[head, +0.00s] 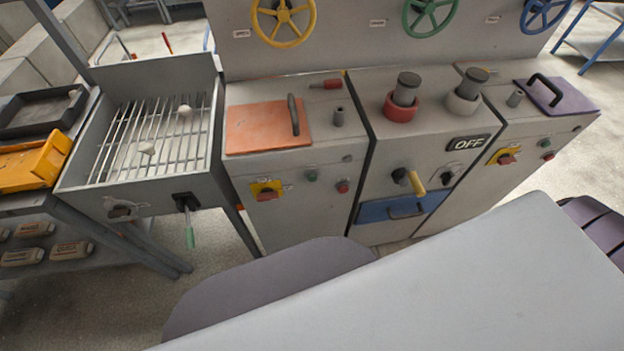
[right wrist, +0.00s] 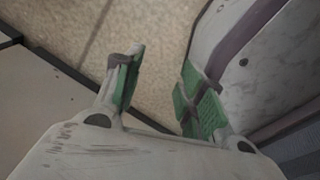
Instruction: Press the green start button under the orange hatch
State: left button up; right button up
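The orange hatch (head: 268,127) lies closed on top of the left grey cabinet, with a dark upright handle (head: 293,115) near its right edge. On the cabinet front below it are a small green button (head: 311,176), a red button (head: 342,187) to its right, and a red switch on a yellow plate (head: 266,190) to its left. Nothing covers the green button. My right gripper (right wrist: 162,92) shows in the right wrist view, its two green-padded fingers apart and nothing between them. Neither gripper shows in the head view.
A purple hatch (head: 558,95) on the right cabinet has its own green button (head: 545,142) and red button (head: 548,155). A grill tray (head: 203,150) with a green-handled lever (head: 190,236) stands left. An OFF sign (head: 468,143) and blue drawer (head: 401,208) are in the middle.

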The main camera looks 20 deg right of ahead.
jog(key=shift+c, duration=0.4)
grip_shut()
dwell(0.6)
jog(key=shift+s, duration=0.15)
dwell(0.4)
